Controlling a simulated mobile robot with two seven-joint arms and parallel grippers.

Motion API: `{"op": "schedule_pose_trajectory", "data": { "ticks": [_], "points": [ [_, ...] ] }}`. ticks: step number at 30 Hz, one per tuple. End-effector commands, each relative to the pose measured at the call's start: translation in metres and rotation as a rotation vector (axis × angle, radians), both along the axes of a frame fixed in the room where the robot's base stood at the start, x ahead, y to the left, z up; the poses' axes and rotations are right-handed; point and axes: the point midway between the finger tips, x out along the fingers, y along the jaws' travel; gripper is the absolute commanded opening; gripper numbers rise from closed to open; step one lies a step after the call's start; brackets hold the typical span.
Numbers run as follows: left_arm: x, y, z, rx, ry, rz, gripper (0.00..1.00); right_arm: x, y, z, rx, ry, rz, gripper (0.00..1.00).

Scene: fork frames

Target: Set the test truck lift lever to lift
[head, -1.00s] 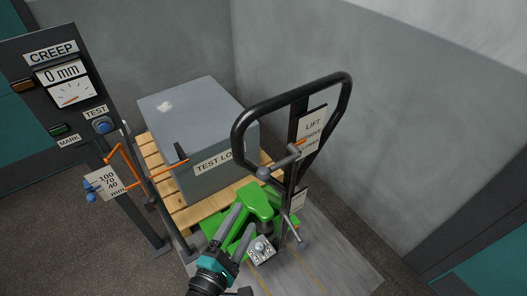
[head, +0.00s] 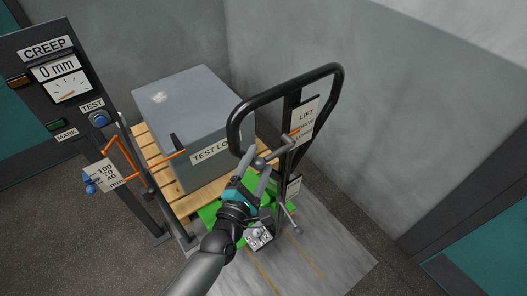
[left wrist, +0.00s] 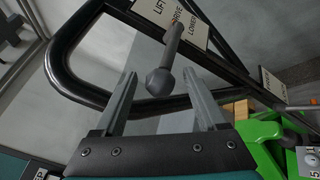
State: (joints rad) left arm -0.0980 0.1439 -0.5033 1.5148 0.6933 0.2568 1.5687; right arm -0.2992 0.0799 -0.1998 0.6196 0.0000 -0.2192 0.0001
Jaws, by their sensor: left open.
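The test truck's lift lever (head: 271,157) is a grey rod with a round knob on the black handle. In the left wrist view its knob (left wrist: 160,82) points towards the camera. A white plate (head: 306,114) behind it reads LIFT, DRIVE, LOWER from top to bottom. The lever's orange pointer (head: 294,132) appears near DRIVE. My left gripper (head: 257,167) is open at the lever. In the left wrist view the knob shows between the fingers (left wrist: 160,76), with gaps on both sides; contact is not visible. My right gripper is not in view.
The black handle loop (head: 337,85) rises around the plate. The green truck body (head: 209,212) is below my gripper. A grey test load (head: 188,100) sits on a wooden pallet (head: 146,142). The creep gauge panel (head: 49,70) stands left. Grey walls enclose the back and right.

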Motion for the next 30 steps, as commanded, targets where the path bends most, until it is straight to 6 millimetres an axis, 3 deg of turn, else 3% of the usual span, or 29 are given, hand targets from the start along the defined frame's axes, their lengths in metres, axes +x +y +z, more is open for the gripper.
{"op": "schedule_pose_trajectory", "data": {
  "ticks": [3,9,20,30],
  "points": [
    [0.017,-0.006,0.001,-0.001,0.000,-0.001,0.74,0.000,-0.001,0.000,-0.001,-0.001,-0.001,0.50],
    [0.031,-0.012,0.000,0.000,0.000,-0.001,0.74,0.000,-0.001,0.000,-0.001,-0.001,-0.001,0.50],
    [0.034,-0.013,0.000,-0.001,0.001,-0.001,0.74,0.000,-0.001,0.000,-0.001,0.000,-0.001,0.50],
    [0.034,-0.013,0.000,0.000,0.001,-0.001,0.37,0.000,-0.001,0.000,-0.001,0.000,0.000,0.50]
  ]
}}
